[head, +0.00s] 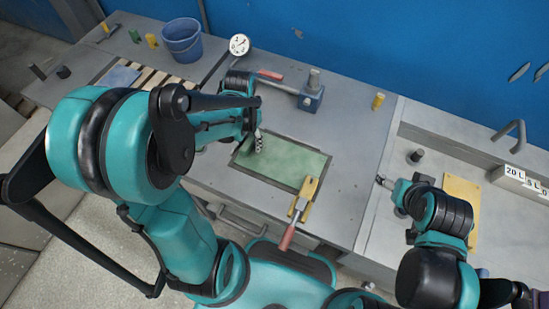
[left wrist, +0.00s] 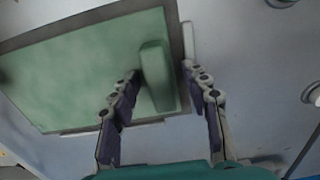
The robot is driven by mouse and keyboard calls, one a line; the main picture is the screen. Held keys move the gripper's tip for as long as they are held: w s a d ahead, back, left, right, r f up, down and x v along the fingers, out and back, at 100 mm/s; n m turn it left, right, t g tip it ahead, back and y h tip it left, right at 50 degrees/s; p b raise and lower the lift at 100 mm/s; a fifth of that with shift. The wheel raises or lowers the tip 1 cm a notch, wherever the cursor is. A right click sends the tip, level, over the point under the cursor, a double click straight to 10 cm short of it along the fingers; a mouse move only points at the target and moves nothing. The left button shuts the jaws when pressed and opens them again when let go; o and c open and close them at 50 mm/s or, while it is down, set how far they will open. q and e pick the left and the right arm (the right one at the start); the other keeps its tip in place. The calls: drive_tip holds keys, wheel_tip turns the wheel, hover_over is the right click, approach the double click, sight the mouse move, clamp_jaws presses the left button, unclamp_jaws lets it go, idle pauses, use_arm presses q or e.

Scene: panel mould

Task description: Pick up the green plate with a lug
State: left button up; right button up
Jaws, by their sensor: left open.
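The green plate (head: 288,163) lies flat in a dark-edged rectangular recess in the grey bench top. In the left wrist view the plate (left wrist: 80,70) fills the upper left, and its raised green lug (left wrist: 157,75) stands near its right edge. My left gripper (left wrist: 165,95) is open, with one finger on each side of the lug. I cannot tell whether the fingers touch it. In the head view my left gripper (head: 258,142) is over the plate's left end, and the lug is hidden behind it. My right gripper (head: 381,181) is over the bench at the right; its jaw state is unclear.
A yellow toggle clamp with a red handle (head: 300,208) stands at the plate's near right corner. A blue block with a post (head: 312,92) and a dial gauge (head: 239,45) are behind. A blue bucket (head: 182,40) stands at the far left.

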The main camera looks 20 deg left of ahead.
use_arm(q)
drive_tip(key=shift+r, duration=0.1)
clamp_jaws()
